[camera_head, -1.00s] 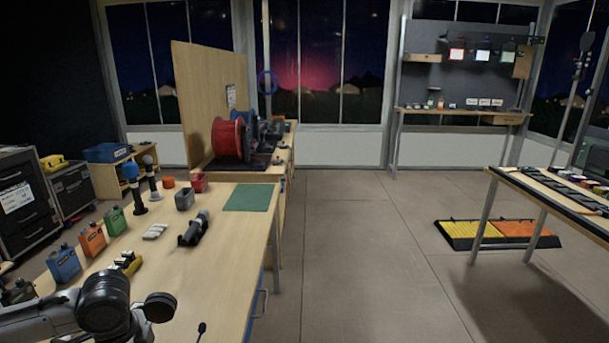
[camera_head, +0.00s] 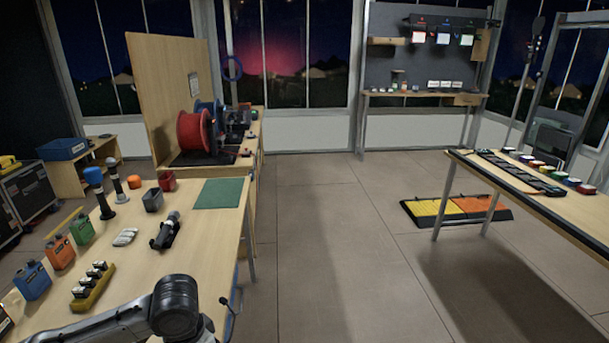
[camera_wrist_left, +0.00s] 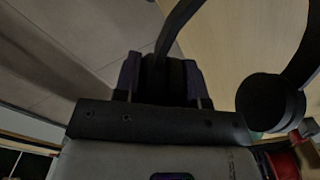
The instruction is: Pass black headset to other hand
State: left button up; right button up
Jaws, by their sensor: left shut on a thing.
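The black headset shows best in the left wrist view, where one ear cup (camera_wrist_left: 162,78) sits between the two fingers of my left gripper (camera_wrist_left: 162,75). The gripper is shut on that cup. The headband curves up out of the picture, and the other round ear cup (camera_wrist_left: 270,102) hangs free to the right. In the head view my left arm comes in at the bottom left and hides most of the headset; its thin microphone boom (camera_head: 229,305) sticks out on the right, beside the workbench's front edge. My right gripper is not in view.
The workbench (camera_head: 207,240) holds a yellow battery rack (camera_head: 93,290), several coloured cans, microphones, a dark device (camera_head: 165,232) and a green mat (camera_head: 219,193). Cable reels (camera_head: 195,135) stand behind. Another table (camera_head: 520,195) is at right. The floor between is clear.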

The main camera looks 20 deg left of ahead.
pick_arm(q)
jog(key=w+d+r+n+p, duration=0.3)
jog(key=w+d+r+p, duration=0.2)
jog(key=d+r, duration=0.7)
jog(key=s+r+p, duration=0.3)
jog(key=r+p, duration=0.8)
jog(key=p, duration=0.1)
jog(key=s+r+p, duration=0.2)
jog(key=r+p, duration=0.8)
jog(key=p, duration=0.2)
jog(key=s+r+p, duration=0.3)
jog(key=r+p, duration=0.8)
jog(key=p, duration=0.1)
jog(key=shift+s+d+r+p, duration=0.3)
jog(key=shift+r+p, duration=0.05)
jog(key=shift+p, duration=0.05)
